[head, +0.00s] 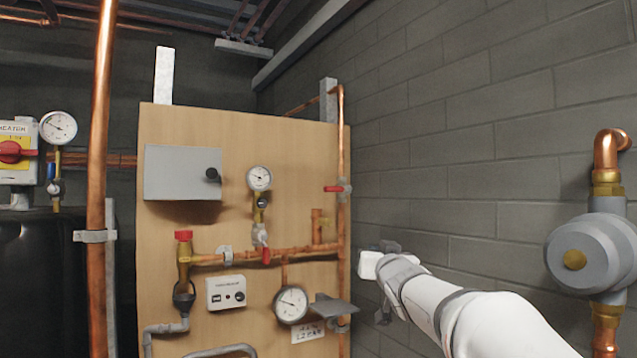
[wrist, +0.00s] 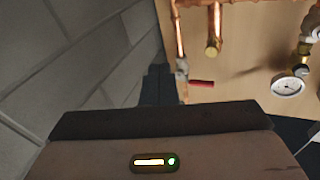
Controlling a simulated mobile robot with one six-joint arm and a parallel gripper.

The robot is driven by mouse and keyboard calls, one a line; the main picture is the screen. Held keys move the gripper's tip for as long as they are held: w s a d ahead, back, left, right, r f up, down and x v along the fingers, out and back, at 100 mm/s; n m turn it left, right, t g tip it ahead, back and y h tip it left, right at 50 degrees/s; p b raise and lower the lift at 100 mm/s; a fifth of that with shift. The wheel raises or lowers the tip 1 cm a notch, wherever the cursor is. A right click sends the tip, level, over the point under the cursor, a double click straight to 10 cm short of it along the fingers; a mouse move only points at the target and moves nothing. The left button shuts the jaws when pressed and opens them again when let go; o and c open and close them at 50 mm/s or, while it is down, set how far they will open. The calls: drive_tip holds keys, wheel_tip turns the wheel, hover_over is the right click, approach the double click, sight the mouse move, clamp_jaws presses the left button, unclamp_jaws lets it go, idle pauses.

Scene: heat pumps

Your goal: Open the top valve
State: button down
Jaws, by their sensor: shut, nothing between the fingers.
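The top valve (head: 338,188) has a red lever and sits high on the vertical copper pipe at the right edge of the wooden panel. Its lever points left, crosswise to the pipe. In the wrist view, which shows the panel upside down, the red lever (wrist: 202,83) points right from the valve body. My gripper (wrist: 158,72) is shut and empty, with its dark fingers just left of the valve in that picture. I see no grip on the lever, and cannot tell the depth gap. In the head view my white arm reaches in from the lower right; the fingertips are not clear there.
The wooden panel (head: 220,120) carries a grey box (head: 183,172), an upper gauge (head: 260,178), a lower gauge (head: 291,304) and a lower red-handled valve (head: 265,255). A brick wall (head: 450,160) stands close on the right. A grey pump (head: 590,255) is at far right.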

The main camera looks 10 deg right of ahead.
drive_tip(key=w+a+r+n+t+y+p, duration=0.2)
drive_tip(key=r+n+y, duration=0.4)
drive_tip(key=r, duration=0.8)
drive_tip(key=w+t+y, duration=0.1)
drive_tip(key=y, duration=0.2)
drive_tip(key=shift+a, duration=0.25)
drive_tip(key=shift+w, duration=0.1)
wheel_tip(320, 180, up, 5)
drive_tip(key=p, duration=0.6)
hover_over(339, 189)
drive_tip(key=s, duration=0.3)
drive_tip(key=f, duration=0.2)
drive_tip(key=w+f, duration=0.1)
drive_tip(key=f, duration=0.1)
drive_tip(key=shift+a+b, duration=0.2)
drive_tip(key=shift+b, duration=0.15)
